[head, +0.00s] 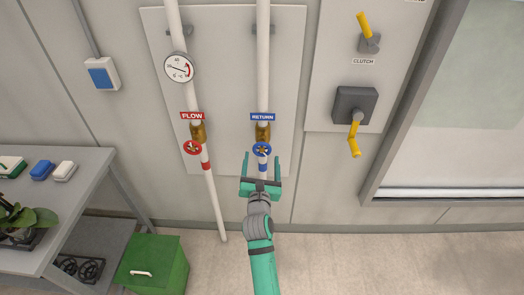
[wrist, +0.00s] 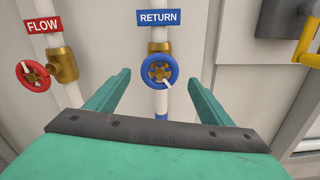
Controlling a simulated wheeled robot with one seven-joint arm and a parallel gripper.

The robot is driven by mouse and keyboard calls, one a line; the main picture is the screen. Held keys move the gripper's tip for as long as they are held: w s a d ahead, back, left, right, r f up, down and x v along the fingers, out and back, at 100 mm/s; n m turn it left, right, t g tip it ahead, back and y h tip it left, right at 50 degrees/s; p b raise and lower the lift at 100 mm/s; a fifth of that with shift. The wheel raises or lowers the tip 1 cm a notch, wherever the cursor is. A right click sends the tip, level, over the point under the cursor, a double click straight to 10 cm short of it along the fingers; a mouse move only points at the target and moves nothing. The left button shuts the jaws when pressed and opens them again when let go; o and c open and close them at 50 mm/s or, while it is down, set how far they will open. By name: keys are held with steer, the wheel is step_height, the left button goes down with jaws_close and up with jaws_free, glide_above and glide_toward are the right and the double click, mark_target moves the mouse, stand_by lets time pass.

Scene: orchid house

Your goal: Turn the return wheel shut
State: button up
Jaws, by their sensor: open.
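The return wheel (head: 262,149) is a small blue handwheel on a brass valve, on the white right-hand pipe under the blue RETURN label (head: 262,117). In the wrist view the blue wheel (wrist: 158,72) shows between and beyond my two fingers, with clear space on both sides. My gripper (head: 262,157) is open and empty, its green fingers pointing up at the wall just below and around the wheel's level. I see no contact between the fingers and the wheel. How far the wheel is turned cannot be told.
A red flow wheel (head: 193,148) sits on the left pipe, below a round gauge (head: 179,67). Yellow clutch handles (head: 355,138) are on a panel to the right. A grey table (head: 88,183) and a green box (head: 152,262) stand at left. The floor at right is clear.

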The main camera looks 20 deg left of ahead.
mark_target(262, 151)
steer(key=shift+x, duration=2.9)
steer(key=c, duration=1.1)
steer(key=shift+o, duration=0.2)
